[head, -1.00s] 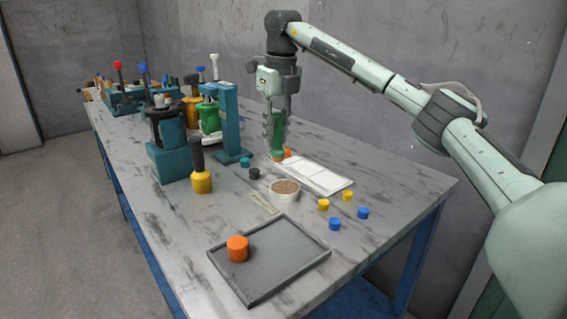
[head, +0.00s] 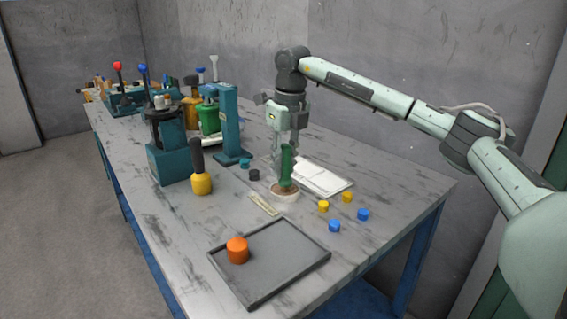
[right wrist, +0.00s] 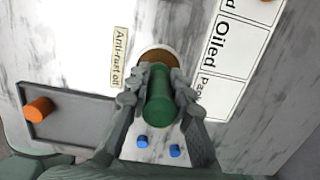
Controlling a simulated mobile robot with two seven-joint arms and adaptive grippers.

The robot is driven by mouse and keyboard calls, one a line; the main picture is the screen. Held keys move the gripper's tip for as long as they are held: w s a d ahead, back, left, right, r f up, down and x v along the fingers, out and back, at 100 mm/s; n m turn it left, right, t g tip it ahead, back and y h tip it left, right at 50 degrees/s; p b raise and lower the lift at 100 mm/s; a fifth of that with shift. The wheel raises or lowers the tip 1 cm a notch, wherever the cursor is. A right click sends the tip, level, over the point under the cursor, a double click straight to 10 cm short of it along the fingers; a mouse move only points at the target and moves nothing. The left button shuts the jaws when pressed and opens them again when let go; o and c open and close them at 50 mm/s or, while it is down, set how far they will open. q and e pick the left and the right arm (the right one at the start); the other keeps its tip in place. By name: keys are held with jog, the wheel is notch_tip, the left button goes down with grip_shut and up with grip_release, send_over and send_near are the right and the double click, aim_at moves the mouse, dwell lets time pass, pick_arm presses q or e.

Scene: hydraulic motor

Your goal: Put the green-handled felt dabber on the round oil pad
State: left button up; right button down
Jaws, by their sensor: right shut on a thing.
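The green-handled felt dabber (head: 287,165) stands about upright in my right gripper (head: 285,150), which is shut on its handle. The dabber's lower end is at the round oil pad (head: 285,197), a white dish with a brown surface. Whether it touches the pad or hangs just above it I cannot tell. In the right wrist view the green handle (right wrist: 161,100) lies between the two fingers and the brown pad (right wrist: 158,56) shows just beyond it, partly hidden. My left gripper is not in view.
A white label card (head: 322,178) lies right behind the pad. Small yellow caps (head: 323,206) and blue caps (head: 334,225) lie to the right. A grey tray (head: 290,268) with an orange cylinder (head: 237,249) is in front. A yellow-based tool (head: 202,183) stands left.

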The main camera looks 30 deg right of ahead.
aim_at(285, 145)
jog(key=c, duration=1.3)
grip_release()
jog(key=shift+c, duration=0.2)
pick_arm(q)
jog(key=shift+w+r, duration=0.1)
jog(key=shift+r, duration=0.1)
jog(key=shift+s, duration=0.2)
pick_arm(e)
jog(key=shift+r, duration=0.1)
jog(key=shift+r, duration=0.3)
notch_tip(285, 145, up, 3)
jog(key=shift+s+r, duration=0.1)
jog(key=shift+s, duration=0.05)
jog(key=r, duration=0.5)
jog(key=s+r, duration=0.1)
jog(key=r, duration=0.1)
jog(key=shift+r, duration=0.6)
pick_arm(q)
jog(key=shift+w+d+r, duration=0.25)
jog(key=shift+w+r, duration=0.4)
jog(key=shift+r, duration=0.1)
